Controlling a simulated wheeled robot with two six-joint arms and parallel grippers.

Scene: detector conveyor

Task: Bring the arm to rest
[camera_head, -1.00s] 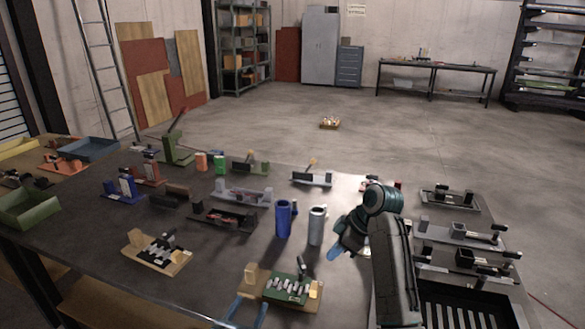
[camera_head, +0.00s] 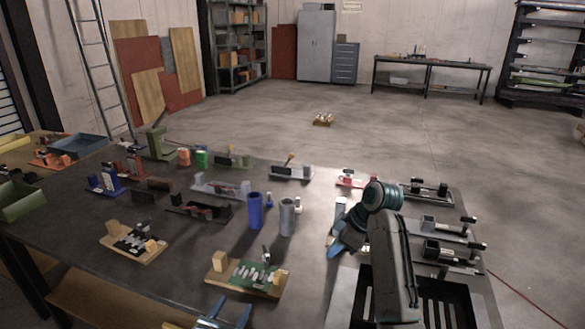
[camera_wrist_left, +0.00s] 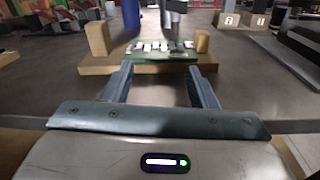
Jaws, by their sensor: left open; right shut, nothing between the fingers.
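My left gripper (camera_head: 233,304) shows at the bottom edge of the head view, with its blue fingers apart and nothing between them. In the left wrist view the open fingers (camera_wrist_left: 160,82) point at a wooden fixture (camera_wrist_left: 97,40) that carries a green board with several pale parts. In the head view this fixture (camera_head: 217,263) lies on the table just beyond the fingers, apart from them. My right gripper (camera_head: 334,246) is above the table's right part, pointing down, shut and empty, partly hidden by its own arm.
A blue cylinder (camera_head: 255,211) and a grey cylinder (camera_head: 287,217) stand left of my right gripper. Another wooden fixture (camera_head: 112,229) lies to the left. Several more fixtures fill the table's back and right. Bare tabletop (camera_head: 195,230) lies between the wooden fixtures.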

